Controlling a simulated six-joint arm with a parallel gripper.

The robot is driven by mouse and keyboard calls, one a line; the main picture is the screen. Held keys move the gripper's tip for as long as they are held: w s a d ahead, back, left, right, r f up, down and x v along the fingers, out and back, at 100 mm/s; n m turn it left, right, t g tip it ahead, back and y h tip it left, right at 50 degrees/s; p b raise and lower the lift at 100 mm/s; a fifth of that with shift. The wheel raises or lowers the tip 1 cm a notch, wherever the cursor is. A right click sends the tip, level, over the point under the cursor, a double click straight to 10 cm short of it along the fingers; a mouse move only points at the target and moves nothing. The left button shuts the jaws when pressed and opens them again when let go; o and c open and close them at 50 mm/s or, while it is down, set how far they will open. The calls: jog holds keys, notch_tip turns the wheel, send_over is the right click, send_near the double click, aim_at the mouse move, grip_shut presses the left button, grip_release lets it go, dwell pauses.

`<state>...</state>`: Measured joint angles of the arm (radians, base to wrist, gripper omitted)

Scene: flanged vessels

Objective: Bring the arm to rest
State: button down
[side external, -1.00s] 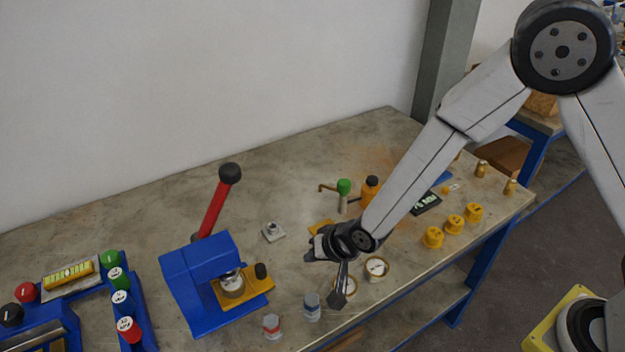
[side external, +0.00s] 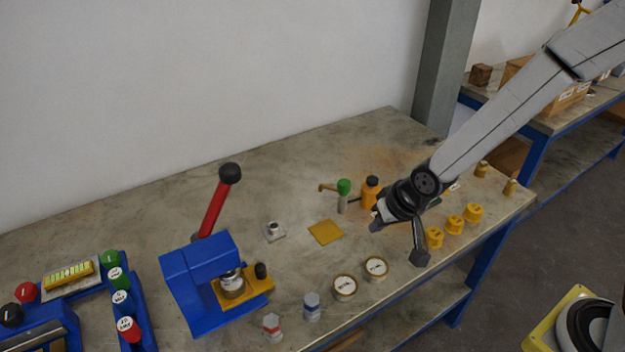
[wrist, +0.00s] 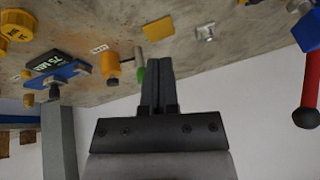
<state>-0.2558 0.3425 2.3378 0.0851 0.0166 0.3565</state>
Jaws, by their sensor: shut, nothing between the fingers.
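My gripper (side external: 376,224) is above the right part of the bench in the side view, just right of the yellow square plate and near the orange bottle. In the wrist view my gripper (wrist: 160,60) shows its two fingers closed together with nothing between them. The bench (side external: 300,180) lies below it. My gripper touches no object that I can make out. My wrist hides part of the bench near the yellow caps.
A blue press (side external: 200,285) with a red lever stands at left centre. An orange bottle (side external: 370,190), a green-topped tool (side external: 344,188), a yellow plate (side external: 325,232), two round gauges (side external: 345,287) and yellow caps (side external: 455,224) surround the gripper. The back of the bench is clear.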

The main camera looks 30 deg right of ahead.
jog(key=s+d+r+n+g+h, duration=0.1)
jog(key=s+d+r, duration=0.3)
jog(key=s+d, duration=0.5)
jog(key=shift+s+d+n+g, duration=0.2)
jog(key=shift+d+n+g, duration=0.2)
jog(key=shift+n+g, duration=0.25)
jog(key=shift+w, duration=0.15)
jog(key=w+a+r+n, duration=0.1)
jog(key=w+a+r, duration=0.4)
jog(key=w, duration=0.4)
jog(key=w+a+r+n, duration=0.2)
jog(key=w+a+r, duration=0.2)
jog(key=w+a, duration=0.45)
jog(key=w+a+r+n, duration=0.1)
jog(key=w+a+r, duration=0.2)
jog(key=a, duration=0.2)
jog(key=w+a+r+n+t+y, duration=0.1)
jog(key=w+a+r, duration=0.2)
jog(key=a, duration=0.3)
jog(key=w+a+r+n, duration=0.1)
jog(key=w+a+r, duration=0.2)
jog(key=a, duration=0.3)
jog(key=shift+w+a+r+y, duration=0.15)
jog(key=shift+w+a+y, duration=0.1)
jog(key=shift+y, duration=0.15)
